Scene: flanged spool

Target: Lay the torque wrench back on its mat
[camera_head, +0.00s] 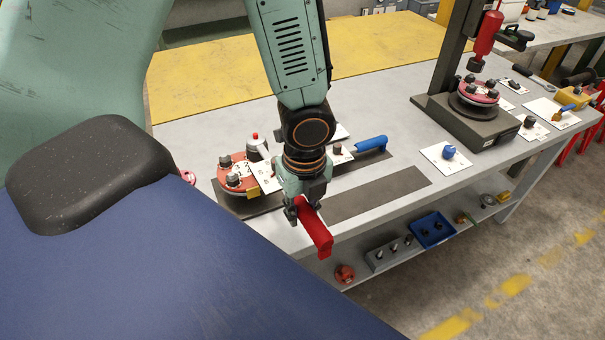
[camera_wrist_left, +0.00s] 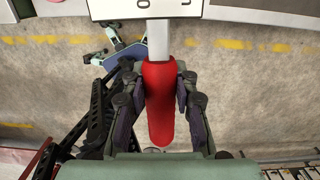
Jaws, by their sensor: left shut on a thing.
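My left gripper (camera_head: 304,208) is shut around the red handle of the torque wrench (camera_head: 317,234). In the left wrist view the red handle (camera_wrist_left: 158,110) sits between both fingers, with a pale shaft running up from it toward a white plate with black marks. In the head view the handle appears at the bench's front edge; the rest of the wrench is hidden by the gripper and arm. A bare dark mat (camera_head: 378,194) lies right of the gripper. A blue-handled tool (camera_head: 371,144) lies on another dark mat (camera_head: 345,181) behind it.
A red flanged part (camera_head: 238,175) stands left of the arm. A black press stand (camera_head: 470,122) holding another red flange is at the right. White cards with small parts lie around it. A lower shelf holds a blue tray (camera_head: 432,229) and a grey block (camera_head: 388,254).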

